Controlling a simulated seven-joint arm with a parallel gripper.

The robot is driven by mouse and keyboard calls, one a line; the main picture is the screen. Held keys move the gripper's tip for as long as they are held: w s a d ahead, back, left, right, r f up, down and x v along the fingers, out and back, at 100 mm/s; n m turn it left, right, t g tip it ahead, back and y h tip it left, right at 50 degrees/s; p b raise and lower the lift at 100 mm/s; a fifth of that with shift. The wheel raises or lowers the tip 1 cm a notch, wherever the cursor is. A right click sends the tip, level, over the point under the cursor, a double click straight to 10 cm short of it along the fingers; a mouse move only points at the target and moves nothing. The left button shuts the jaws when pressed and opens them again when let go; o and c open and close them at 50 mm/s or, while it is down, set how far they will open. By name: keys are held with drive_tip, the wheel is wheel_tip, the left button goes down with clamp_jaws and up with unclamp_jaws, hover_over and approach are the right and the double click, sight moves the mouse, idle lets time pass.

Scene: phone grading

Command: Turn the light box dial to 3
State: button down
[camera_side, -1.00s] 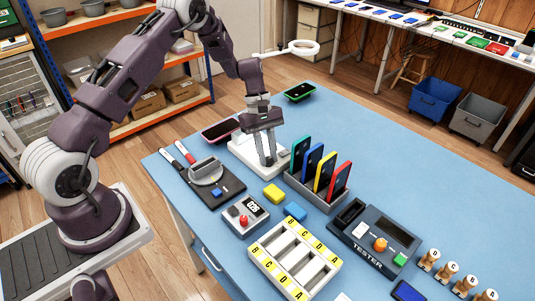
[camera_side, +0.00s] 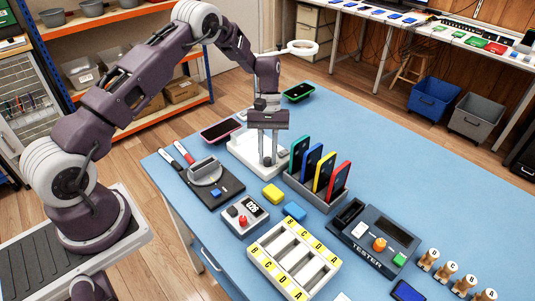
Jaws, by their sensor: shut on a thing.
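The gripper is shut on the dial, which is mostly hidden by the fingers. The number the dial points to cannot be read from here.
A rack (camera_side: 318,190) with several coloured phones stands close to the right of my gripper. A turntable on a black base (camera_side: 228,190) is at the left. A pink-edged phone (camera_side: 220,130) lies behind, and a ring lamp (camera_side: 303,48) rises further back. A tester (camera_side: 375,240) is front right.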

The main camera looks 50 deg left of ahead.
idle(0.4)
drive_tip(key=c, duration=1.3)
unclamp_jaws()
drive_tip(key=shift+r, duration=0.1)
drive_tip(key=v, duration=0.6)
drive_tip(key=shift+w+a+r, duration=0.15)
drive_tip(key=shift+w+r, duration=0.05)
drive_tip(key=shift+r, duration=0.3)
